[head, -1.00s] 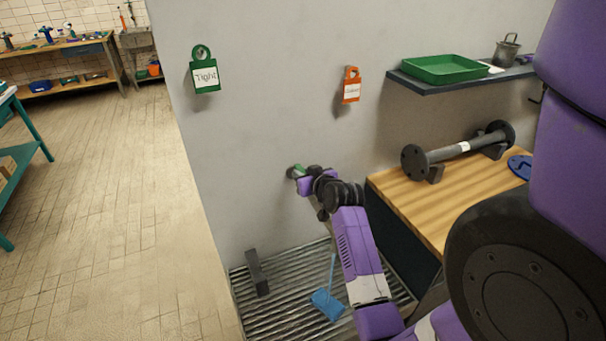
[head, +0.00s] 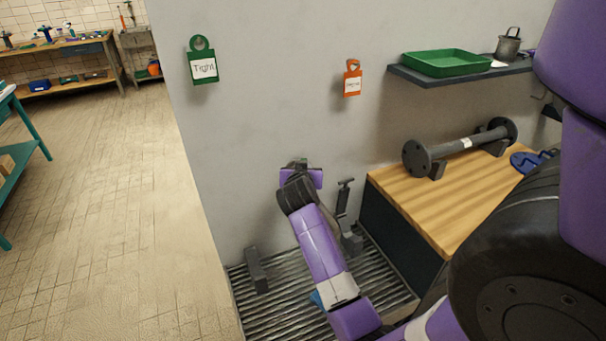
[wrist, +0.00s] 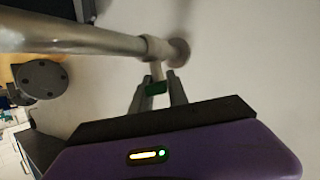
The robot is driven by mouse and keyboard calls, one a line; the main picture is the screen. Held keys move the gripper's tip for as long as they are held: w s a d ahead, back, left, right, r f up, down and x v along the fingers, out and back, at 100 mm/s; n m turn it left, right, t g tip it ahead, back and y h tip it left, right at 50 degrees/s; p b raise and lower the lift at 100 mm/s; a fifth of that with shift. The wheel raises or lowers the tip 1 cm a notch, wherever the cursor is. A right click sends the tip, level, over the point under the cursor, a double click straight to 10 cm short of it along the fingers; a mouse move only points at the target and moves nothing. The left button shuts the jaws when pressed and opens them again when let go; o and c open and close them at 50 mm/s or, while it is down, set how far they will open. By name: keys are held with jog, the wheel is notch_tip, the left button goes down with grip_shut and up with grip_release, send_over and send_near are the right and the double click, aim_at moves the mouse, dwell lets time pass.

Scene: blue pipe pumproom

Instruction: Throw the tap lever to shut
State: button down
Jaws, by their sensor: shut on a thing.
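In the wrist view, the two grey fingers of my gripper (wrist: 158,92) are shut on the green tap lever (wrist: 156,88). Its pale stem meets the tap body (wrist: 157,48) on a metal pipe (wrist: 80,38). A round flange (wrist: 179,52) sits beside it at the pale wall. In the head view, my gripper (head: 297,164) is close to the wall, and my wrist and purple arm hide the lever and tap. A green "Tight" tag (head: 203,68) hangs upper left and an orange tag (head: 352,80) upper right; the orange tag's word is too small to read.
A wooden-topped bench (head: 430,205) with a dark flanged pipe (head: 460,148) stands right. A shelf (head: 455,79) holds a green tray (head: 446,64). A dark upright piece (head: 344,198) stands right of my arm. The floor grate (head: 280,305) has a dark block (head: 256,270). Open floor lies left.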

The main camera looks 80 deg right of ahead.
jog(key=m+g+b, duration=0.1)
jog(key=b, duration=0.1)
jog(key=m+g+b, duration=0.1)
jog(key=g+b, duration=0.1)
jog(key=shift+w+f+m, duration=0.2)
jog(key=shift+f+m, duration=0.2)
jog(key=m+g+y+b, duration=0.1)
jog(key=m+g+b, duration=0.3)
jog(key=b, duration=0.3)
jog(key=shift+m+g, duration=0.3)
jog(key=shift+g, duration=0.3)
jog(key=m+g+y+b, duration=0.1)
jog(key=m+g+b, duration=0.1)
jog(key=m+g+y+b, duration=0.1)
jog(key=g+b, duration=0.1)
jog(key=b, duration=0.1)
jog(key=shift+s+r+m+y, duration=0.15)
jog(key=shift+m+y, duration=0.25)
jog(key=shift+r+m+g+y+b, duration=0.1)
jog(key=shift+m+g+y+b, duration=0.55)
jog(key=shift+m+b, duration=0.2)
jog(key=shift+s+y, duration=0.1)
jog(key=shift+y, duration=0.15)
jog(key=c, duration=1.3)
grip_release()
jog(key=shift+r, duration=0.1)
